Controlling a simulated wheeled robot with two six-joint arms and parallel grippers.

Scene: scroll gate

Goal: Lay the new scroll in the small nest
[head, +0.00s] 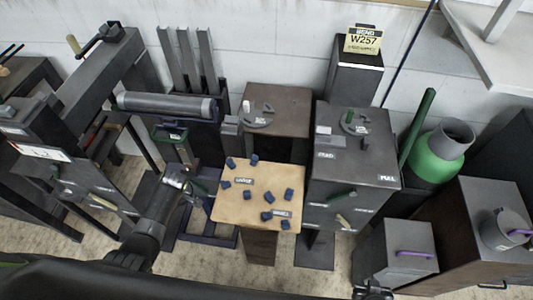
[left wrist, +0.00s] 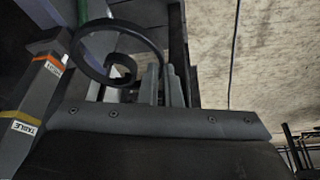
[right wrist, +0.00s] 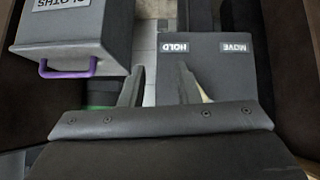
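A dark iron scroll (left wrist: 76,52) with a curled inner end shows in the left wrist view. Its outer end runs between the fingers of my left gripper (left wrist: 162,75), which are nearly together on it. In the head view my left gripper (head: 178,177) is left of the pale wooden board (head: 262,176). On the board, several blue blocks form two groups beside small labels, too small to read surely. The tighter group by the lower right label (head: 281,213) looks like the small nest. My right gripper (right wrist: 159,78) is open and empty, low in the head view (head: 372,291).
A dark cabinet (head: 345,190) with a spiral jig stands right of the board. A grey roller (head: 166,104) and a blue frame (head: 207,238) lie left. A grey box (head: 398,250) with a purple handle and a green cylinder (head: 434,157) stand right.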

